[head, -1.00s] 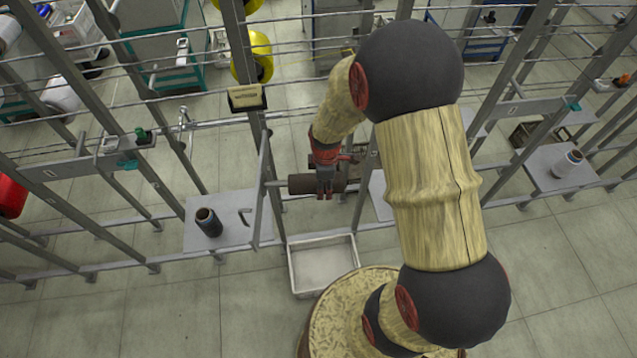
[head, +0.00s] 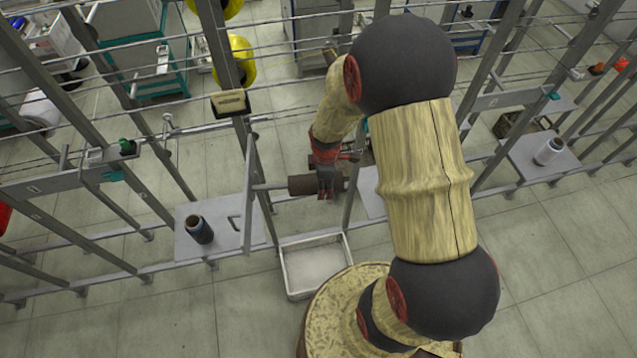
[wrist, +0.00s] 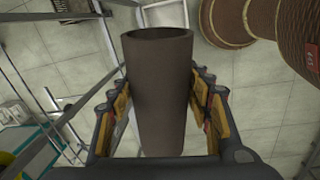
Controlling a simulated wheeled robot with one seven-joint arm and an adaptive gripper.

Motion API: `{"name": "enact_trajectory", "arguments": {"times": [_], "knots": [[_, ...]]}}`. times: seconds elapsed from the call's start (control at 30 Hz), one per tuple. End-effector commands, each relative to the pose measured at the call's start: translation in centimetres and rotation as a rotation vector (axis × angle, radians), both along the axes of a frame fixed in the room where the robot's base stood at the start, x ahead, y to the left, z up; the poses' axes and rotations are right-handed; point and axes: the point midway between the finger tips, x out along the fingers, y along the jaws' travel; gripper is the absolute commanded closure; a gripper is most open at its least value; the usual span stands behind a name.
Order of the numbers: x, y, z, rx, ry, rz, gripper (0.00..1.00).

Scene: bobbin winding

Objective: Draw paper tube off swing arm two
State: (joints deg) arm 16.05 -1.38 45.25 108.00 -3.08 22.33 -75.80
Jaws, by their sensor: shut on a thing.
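A brown paper tube (head: 302,185) lies roughly level beside a thin grey swing-arm spindle (head: 270,187), which shows between the tube's left end and an upright bar (head: 248,195). My gripper (head: 328,188) is shut on the tube toward its right end. In the wrist view the tube (wrist: 158,95) stands between the two fingers of my gripper (wrist: 160,105), one on each side. Its open end faces the top of the picture, and no spindle shows coming out of that end. Whether the spindle still reaches inside the tube cannot be told.
A white open tray (head: 315,265) sits below the tube and looks empty. A white bobbin (head: 548,151) stands on a right-hand plate. Metal frame posts and wires surround my arm.

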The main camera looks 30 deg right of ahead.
Motion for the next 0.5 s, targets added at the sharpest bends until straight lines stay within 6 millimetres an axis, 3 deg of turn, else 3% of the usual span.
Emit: {"name": "enact_trajectory", "arguments": {"times": [0.5], "knots": [[-1.5,-3.0,0.3,0.000,-0.001,-0.001,0.77]]}}
